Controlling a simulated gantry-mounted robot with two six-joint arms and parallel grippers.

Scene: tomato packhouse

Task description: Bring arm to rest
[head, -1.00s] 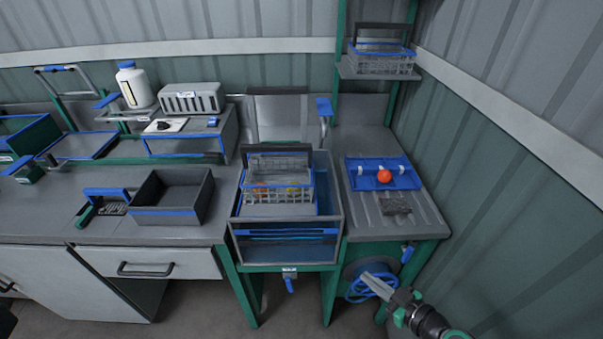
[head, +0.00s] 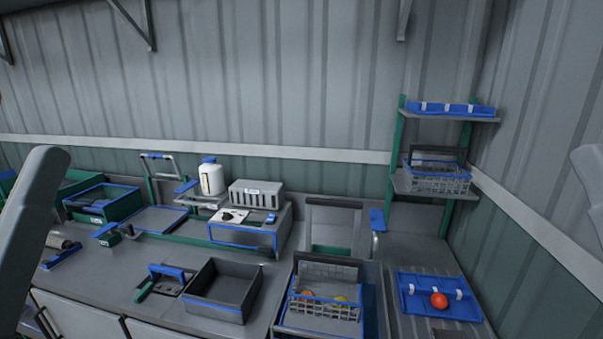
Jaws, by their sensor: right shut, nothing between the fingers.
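Neither gripper's fingers show in the head view. A grey link of my left arm (head: 38,225) rises at the left edge. A grey part of my right arm (head: 590,185) shows at the right edge, with its gripper end out of the picture.
A wire basket (head: 323,310) with red and yellow produce sits at the basin. A red tomato (head: 439,300) rests on a blue rack (head: 412,283) to the right. Shelves (head: 450,115) rise at right.

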